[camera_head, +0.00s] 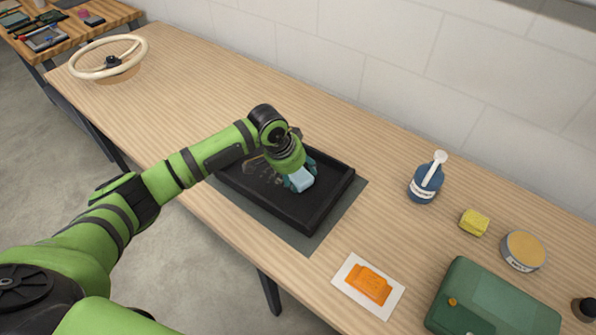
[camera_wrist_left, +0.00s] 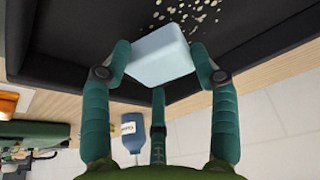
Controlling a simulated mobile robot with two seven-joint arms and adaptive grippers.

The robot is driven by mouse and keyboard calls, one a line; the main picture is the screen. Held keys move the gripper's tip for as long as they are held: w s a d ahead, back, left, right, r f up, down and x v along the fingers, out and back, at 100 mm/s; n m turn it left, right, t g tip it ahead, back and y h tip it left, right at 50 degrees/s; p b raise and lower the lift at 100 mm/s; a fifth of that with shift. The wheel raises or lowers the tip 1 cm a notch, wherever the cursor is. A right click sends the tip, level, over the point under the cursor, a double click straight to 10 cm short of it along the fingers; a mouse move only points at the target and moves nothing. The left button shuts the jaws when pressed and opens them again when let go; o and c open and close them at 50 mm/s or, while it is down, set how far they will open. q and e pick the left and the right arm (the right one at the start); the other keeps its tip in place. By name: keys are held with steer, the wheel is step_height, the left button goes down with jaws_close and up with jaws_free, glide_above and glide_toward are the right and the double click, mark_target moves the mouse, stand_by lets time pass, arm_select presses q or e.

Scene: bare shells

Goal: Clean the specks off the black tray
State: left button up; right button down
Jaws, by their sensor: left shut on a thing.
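The black tray (camera_head: 318,208) lies on a dark mat on the wooden table, in the middle of the head view. My left gripper (camera_head: 299,180) is over the tray, shut on a pale blue block (camera_head: 300,180). In the left wrist view, the teal fingers of this gripper (camera_wrist_left: 160,70) hold the pale blue block (camera_wrist_left: 158,55) from both sides. Whether the block touches the tray floor is hard to tell. Pale specks (camera_wrist_left: 190,15) lie on the tray floor (camera_wrist_left: 270,35) beside the block. In the head view my arm partly hides the tray's left part. My right gripper is not in view.
An orange item on a white sheet (camera_head: 351,284) lies in front of the tray. To the right are a blue bottle (camera_head: 425,184), a yellow sponge (camera_head: 474,222), a round tin (camera_head: 523,251) and a green case (camera_head: 490,301). A steering wheel (camera_head: 84,70) stands at far left.

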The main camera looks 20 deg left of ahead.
arm_select(q)
steer(key=shift+f+b, duration=0.3)
steer(key=shift+f, duration=0.5)
